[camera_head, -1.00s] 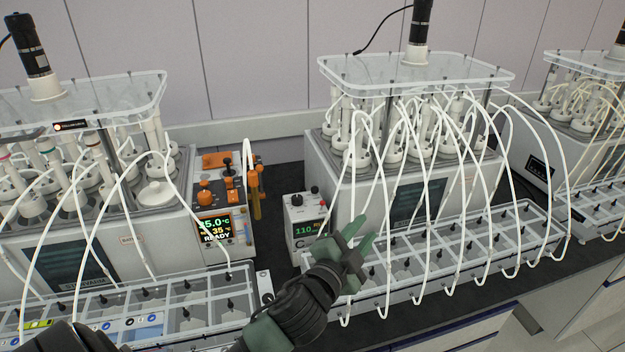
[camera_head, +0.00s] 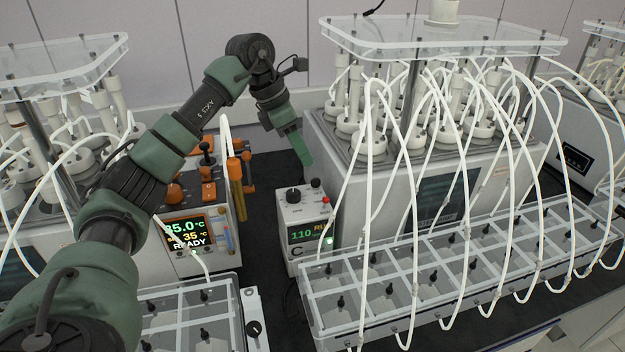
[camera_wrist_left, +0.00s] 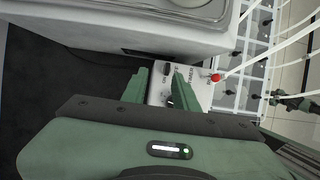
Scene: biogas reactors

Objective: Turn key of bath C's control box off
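Bath C's control box (camera_head: 310,232) is a small white box marked C, with a lit display reading 110 and a green light on its front.
A bath with white tubes (camera_head: 430,190) stands right of the box, with a gridded tray (camera_head: 400,300) in front. Another unit (camera_head: 190,225) with a READY display and orange parts stands to the left. Dark bench shows in the gap behind the box.

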